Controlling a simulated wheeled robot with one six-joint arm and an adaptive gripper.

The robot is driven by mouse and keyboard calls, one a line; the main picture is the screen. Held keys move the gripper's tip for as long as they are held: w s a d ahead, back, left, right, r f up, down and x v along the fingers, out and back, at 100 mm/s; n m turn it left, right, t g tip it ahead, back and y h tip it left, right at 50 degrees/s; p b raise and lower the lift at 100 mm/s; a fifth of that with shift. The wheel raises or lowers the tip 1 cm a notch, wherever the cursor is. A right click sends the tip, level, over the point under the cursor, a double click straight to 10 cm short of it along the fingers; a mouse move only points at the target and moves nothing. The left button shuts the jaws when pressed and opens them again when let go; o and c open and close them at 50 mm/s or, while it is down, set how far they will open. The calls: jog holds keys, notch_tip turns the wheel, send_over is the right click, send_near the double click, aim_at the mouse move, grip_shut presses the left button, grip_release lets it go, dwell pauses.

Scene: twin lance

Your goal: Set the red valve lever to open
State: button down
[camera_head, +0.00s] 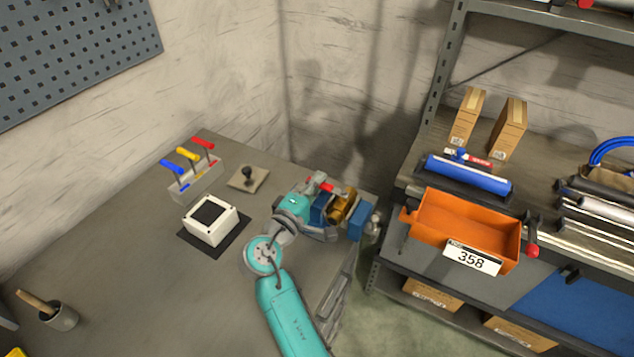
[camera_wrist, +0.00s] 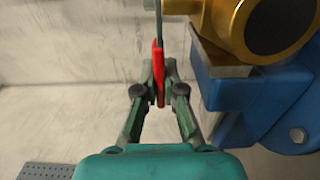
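The red valve lever (camera_wrist: 158,72) stands upright between my fingertips in the wrist view, joined above to a grey metal strip. In the head view a small part of it shows red (camera_head: 326,187) beside the brass valve. The brass valve body (camera_wrist: 262,22) is to its right, held in a blue vise (camera_wrist: 255,100); the valve (camera_head: 342,207) also shows in the head view. My gripper (camera_wrist: 159,78) has one finger on each side of the lever, and both tips appear to touch it. My wrist partly hides the vise in the head view.
A block (camera_head: 196,183) with blue, yellow and red levers, a joystick plate (camera_head: 248,178) and a white box (camera_head: 211,221) stand on the bench (camera_head: 130,270). A shelf to the right holds an orange bin (camera_head: 466,222). The left of the bench is mostly clear.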

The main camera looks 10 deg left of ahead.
aim_at(314, 203)
jog(key=shift+s+y, duration=0.1)
jog(key=shift+y, duration=0.2)
jog(key=s+n+y, duration=0.1)
jog(key=y, duration=0.1)
jog(key=s+n+y, duration=0.1)
jog(key=n+y, duration=0.1)
jog(key=y, duration=0.1)
jog(key=s+n+y, duration=0.1)
jog(key=n+y, duration=0.1)
jog(key=y, duration=0.1)
jog(key=shift+a+t, duration=0.15)
jog(key=shift+t, duration=0.25)
jog(key=shift+s+d+n+g+y, duration=0.15)
jog(key=shift+s+n+g+y, duration=0.25)
jog(key=shift+n+y, duration=0.6)
jog(key=shift+s+d+n+g+y, duration=0.15)
jog(key=shift+s+n+g+y, duration=0.4)
jog(key=shift+y, duration=0.7)
jog(key=shift+s+d+n+g+y, duration=0.15)
jog(key=shift+s+n+g+y, duration=0.15)
jog(key=shift+n+y, duration=0.75)
jog(key=shift+s+y, duration=0.15)
jog(key=shift+y, duration=0.25)
jog(key=c, duration=1.5)
grip_release()
jog(key=shift+c, duration=0.2)
jog(key=shift+d, duration=0.1)
jog(key=v, duration=1.2)
